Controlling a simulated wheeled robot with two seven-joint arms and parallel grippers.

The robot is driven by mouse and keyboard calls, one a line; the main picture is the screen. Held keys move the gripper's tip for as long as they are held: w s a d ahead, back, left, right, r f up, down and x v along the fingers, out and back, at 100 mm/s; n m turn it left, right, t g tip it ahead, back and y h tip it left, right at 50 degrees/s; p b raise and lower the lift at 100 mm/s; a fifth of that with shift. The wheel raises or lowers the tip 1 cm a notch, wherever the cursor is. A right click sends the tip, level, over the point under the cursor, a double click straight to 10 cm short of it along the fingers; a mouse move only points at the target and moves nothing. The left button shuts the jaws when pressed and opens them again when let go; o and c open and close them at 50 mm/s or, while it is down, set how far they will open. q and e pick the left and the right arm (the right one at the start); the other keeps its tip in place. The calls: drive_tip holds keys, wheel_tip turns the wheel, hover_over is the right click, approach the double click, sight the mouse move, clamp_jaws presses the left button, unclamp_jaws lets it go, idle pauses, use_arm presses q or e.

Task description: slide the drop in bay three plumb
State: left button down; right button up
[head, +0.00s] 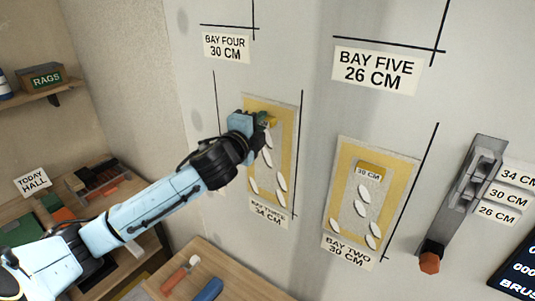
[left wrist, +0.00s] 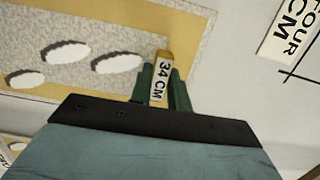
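The drop in bay three (head: 284,150) is a yellow-bordered grey panel with white leaf shapes on the wall. Its right edge runs close beside a dark vertical line (head: 299,150); I cannot tell whether it is exactly plumb. A yellow tab marked 34 CM (left wrist: 163,68) sits at its top edge. My left gripper (head: 264,119) is at that tab and hides the drop's upper left part. In the left wrist view, its green fingers (left wrist: 161,88) lie against both sides of the tab, shut on it. The BAY THREE 34 CM label (head: 268,213) is below. My right gripper is out of view.
The bay two drop (head: 342,160) with its 30 CM tab is to the right. Farther right is a grey wall rack (head: 474,185) with an orange knob (head: 429,263). A wooden bench (head: 225,276) with tools stands below. Bays four (head: 226,46) and five (head: 375,70) are labelled above.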

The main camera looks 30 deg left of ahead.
use_arm(q)
drive_tip(key=c, duration=1.3)
unclamp_jaws()
drive_tip(key=shift+o, duration=0.2)
drive_tip(key=s+d+b, duration=0.1)
drive_tip(key=s+b, duration=0.2)
drive_tip(key=s, duration=0.9)
drive_tip(key=s+d+f+n+g, duration=0.1)
drive_tip(key=s+f+n+g, duration=0.35)
drive_tip(key=f, duration=0.55)
drive_tip(key=s+d+f+n+g, duration=0.2)
drive_tip(key=s+f+n+g, duration=0.25)
drive_tip(key=f, duration=0.55)
drive_tip(key=s+d+f+n+g+h, duration=0.2)
drive_tip(key=s+d+f+n+g, duration=0.5)
drive_tip(key=s+f, duration=0.6)
wheel_tip(320, 180, down, 26)
drive_tip(key=s+r+m+b, duration=0.1)
drive_tip(key=s+b, duration=0.1)
drive_tip(key=b, duration=0.3)
drive_tip(key=s+a+f+g+b, duration=0.1)
drive_tip(key=s+f+b, duration=0.3)
drive_tip(key=s+f, duration=1.3)
wheel_tip(320, 180, down, 4)
drive_tip(key=shift+a+f+m, duration=0.15)
drive_tip(key=shift+a+m, duration=0.15)
drive_tip(key=shift+a, duration=0.25)
